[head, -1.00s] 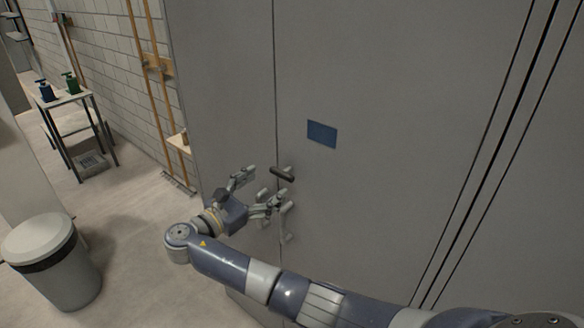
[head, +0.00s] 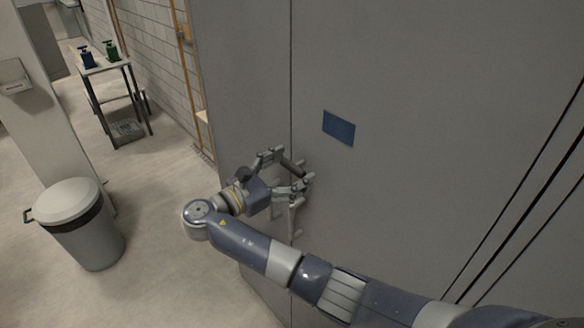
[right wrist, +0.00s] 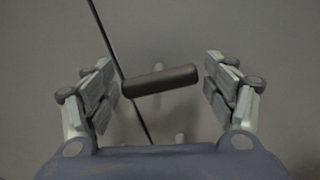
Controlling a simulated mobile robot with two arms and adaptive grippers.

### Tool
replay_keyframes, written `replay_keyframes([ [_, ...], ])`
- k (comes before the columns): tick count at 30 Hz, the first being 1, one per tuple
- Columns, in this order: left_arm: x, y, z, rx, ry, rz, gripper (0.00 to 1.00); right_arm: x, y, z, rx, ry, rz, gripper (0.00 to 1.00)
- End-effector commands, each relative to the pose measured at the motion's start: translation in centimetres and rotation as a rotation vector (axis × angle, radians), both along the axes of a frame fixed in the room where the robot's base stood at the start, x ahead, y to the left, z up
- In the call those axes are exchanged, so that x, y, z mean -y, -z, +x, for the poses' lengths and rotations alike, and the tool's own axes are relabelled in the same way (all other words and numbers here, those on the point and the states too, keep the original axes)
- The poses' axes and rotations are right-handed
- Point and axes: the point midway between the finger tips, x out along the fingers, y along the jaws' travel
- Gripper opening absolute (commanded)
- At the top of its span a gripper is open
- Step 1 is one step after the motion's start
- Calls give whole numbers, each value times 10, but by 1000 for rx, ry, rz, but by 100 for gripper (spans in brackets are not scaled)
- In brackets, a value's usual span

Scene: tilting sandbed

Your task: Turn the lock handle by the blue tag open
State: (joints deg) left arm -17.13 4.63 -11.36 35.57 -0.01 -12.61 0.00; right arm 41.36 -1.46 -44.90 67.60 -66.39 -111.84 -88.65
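The blue tag (head: 339,128) is a flat rectangle on the grey door panel, above and right of the handle. The dark lock handle (head: 293,166) shows partly between the fingers of my right gripper (head: 290,172) in the head view. In the right wrist view the handle (right wrist: 160,80) is a short dark bar, slightly tilted, its right end higher. It lies between the open fingers of my right gripper (right wrist: 160,90), with a gap on the right and its left end near the left finger. My left gripper is out of view.
A door seam (head: 291,80) runs vertically by the handle. Light pegs stick out below it, partly hidden by my gripper. A lidded bin (head: 85,235) stands on the floor at left. A small table (head: 105,68) with two pump bottles stands farther back. Floor between is clear.

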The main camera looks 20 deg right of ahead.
Motion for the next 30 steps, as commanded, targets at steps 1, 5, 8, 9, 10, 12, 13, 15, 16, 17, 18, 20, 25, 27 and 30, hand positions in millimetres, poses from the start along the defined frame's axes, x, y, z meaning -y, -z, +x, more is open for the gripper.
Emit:
replay_keyframes([
  [1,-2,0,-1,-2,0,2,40,0,0,0,0,0,0,67],
  [5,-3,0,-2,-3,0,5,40,0,0,0,0,0,0,37],
  [8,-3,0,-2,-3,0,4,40,1,0,0,-1,1,0,37],
  [9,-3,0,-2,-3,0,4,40,1,0,0,0,1,0,37],
  [10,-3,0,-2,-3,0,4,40,1,0,0,0,1,0,37],
  [12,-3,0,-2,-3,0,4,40,1,1,0,4,1,2,37],
  [13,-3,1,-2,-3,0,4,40,1,1,0,7,1,3,37],
  [15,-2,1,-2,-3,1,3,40,1,1,0,20,2,8,37],
  [16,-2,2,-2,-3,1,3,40,1,1,0,27,2,10,37],
  [17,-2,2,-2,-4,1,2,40,1,1,0,36,2,13,37],
  [18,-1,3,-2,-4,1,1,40,1,1,0,51,2,19,37],
  [20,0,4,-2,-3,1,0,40,1,2,0,77,2,29,37],
  [25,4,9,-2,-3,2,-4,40,1,3,0,187,2,70,37],
  [27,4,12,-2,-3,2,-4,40,2,3,0,246,3,91,37],
  [30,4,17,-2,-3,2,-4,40,2,4,0,334,2,123,37],
])
